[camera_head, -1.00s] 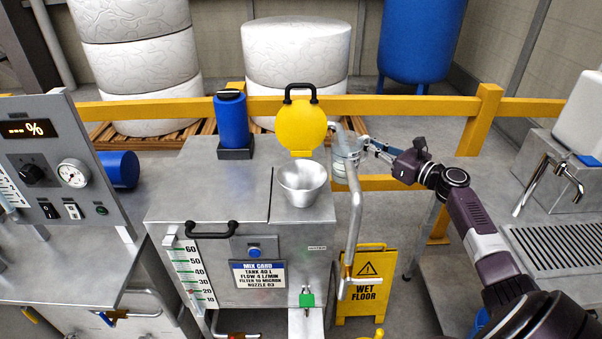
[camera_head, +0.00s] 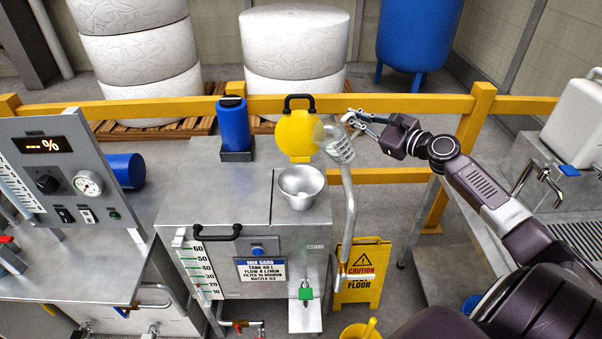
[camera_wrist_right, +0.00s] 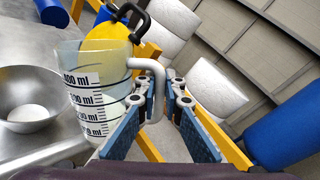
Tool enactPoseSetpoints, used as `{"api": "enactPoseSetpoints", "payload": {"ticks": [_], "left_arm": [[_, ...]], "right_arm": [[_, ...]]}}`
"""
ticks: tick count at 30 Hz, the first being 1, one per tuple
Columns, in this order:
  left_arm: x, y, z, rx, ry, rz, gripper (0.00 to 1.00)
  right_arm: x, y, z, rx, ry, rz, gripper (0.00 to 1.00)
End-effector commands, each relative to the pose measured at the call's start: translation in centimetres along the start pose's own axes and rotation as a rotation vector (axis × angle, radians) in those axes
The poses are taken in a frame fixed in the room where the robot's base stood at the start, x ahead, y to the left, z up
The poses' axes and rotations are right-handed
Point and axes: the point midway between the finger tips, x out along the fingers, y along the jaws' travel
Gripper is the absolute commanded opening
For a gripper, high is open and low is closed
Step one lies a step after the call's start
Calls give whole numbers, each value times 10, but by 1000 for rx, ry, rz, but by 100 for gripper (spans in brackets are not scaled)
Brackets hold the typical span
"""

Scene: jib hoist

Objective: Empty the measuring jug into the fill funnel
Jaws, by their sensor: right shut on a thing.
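The measuring jug (camera_head: 336,143) is clear with a printed scale. In the right wrist view the jug (camera_wrist_right: 95,95) shows its ml marks and seems to hold some pale liquid. My right gripper (camera_head: 356,122) is shut on the jug's handle (camera_wrist_right: 152,75), with blue finger pads on either side. The jug is held in the air, tilted, behind and to the right of the fill funnel (camera_head: 301,186). The metal funnel sits on the tank top and also shows in the wrist view (camera_wrist_right: 30,100). Its round yellow lid (camera_head: 296,134) stands open behind it. My left gripper is out of view.
A blue canister (camera_head: 233,125) stands on the tank top. A yellow rail (camera_head: 420,104) crosses behind. A wet floor sign (camera_head: 361,270) stands below.

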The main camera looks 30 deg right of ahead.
Motion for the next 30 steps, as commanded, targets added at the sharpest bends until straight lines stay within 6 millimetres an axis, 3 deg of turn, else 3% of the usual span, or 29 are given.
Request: {"api": "enactPoseSetpoints", "payload": {"ticks": [5,8,18,30], "left_arm": [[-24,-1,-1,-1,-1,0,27],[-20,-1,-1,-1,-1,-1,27],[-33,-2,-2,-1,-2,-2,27],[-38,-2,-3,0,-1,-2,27]], "right_arm": [[0,2,29,-117,21,4,0],[1,8,27,-180,35,4,0],[4,17,40,-390,74,4,0],[6,26,44,-509,95,1,0]]}}
